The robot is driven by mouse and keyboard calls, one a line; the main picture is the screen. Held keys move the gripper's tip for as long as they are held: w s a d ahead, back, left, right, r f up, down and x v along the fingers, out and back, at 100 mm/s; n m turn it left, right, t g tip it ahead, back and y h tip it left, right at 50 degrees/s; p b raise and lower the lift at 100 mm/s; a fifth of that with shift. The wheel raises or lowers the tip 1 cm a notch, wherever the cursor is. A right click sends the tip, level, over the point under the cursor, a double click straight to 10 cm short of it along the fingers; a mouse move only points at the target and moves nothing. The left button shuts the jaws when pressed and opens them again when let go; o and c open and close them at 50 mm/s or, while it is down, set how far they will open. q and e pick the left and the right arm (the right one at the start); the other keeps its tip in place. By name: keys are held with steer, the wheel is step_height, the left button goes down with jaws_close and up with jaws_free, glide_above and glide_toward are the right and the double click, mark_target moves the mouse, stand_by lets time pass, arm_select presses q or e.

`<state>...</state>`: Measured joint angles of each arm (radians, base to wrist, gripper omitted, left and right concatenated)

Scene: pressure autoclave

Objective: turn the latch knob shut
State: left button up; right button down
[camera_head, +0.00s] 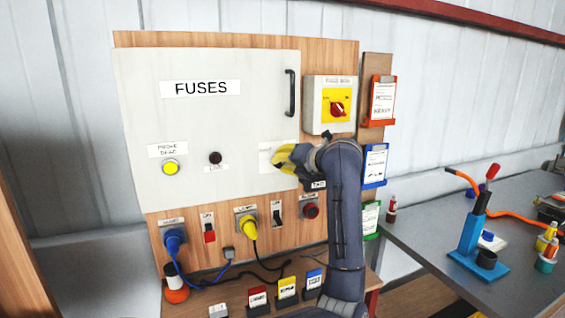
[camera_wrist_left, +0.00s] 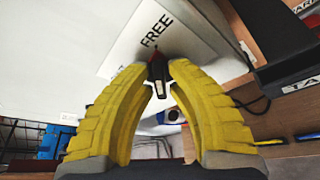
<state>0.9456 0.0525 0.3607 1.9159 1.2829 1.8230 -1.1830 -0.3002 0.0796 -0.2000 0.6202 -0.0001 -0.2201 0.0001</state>
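The latch knob (camera_wrist_left: 157,72), small and dark with a bit of red at its far end, shows between my yellow fingers in the left wrist view. It sits at a white label plate (camera_wrist_left: 145,40) that reads FREE. In the head view the plate (camera_head: 266,158) is at the lower right of the white fuse door (camera_head: 225,120), and my gripper hides the knob. My left gripper (camera_head: 284,156) is at the door; in the wrist view its fingertips (camera_wrist_left: 160,64) close in on both sides of the knob and appear to touch it. My right gripper is not in view.
Below are a blue plug (camera_head: 174,240), a yellow plug (camera_head: 248,228) and toggle switches. A grey bench (camera_head: 480,250) with tools stands right.

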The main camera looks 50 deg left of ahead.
arm_select(q)
jaws_close()
steer(key=shift+n, duration=0.3)
steer(key=n+t, duration=0.1)
steer(key=n+t+h, duration=0.1)
steer(key=n, duration=0.1)
steer(key=shift+s, duration=0.25)
steer(key=n+t, duration=0.1)
steer(key=n, duration=0.1)
steer(key=n+t+h, duration=0.1)
steer(key=n, duration=0.1)
steer(key=shift+s+a+n+t, duration=0.2)
steer(key=shift+n+t, duration=0.1)
steer(key=shift+t, duration=0.1)
steer(key=n+t, duration=0.1)
steer(key=n, duration=0.1)
steer(key=n+t, duration=0.1)
steer(key=n, duration=0.1)
steer(key=shift+s+f+t+h, duration=0.1)
steer(key=shift+f+t+h, duration=0.05)
steer(key=shift+t+h, duration=0.25)
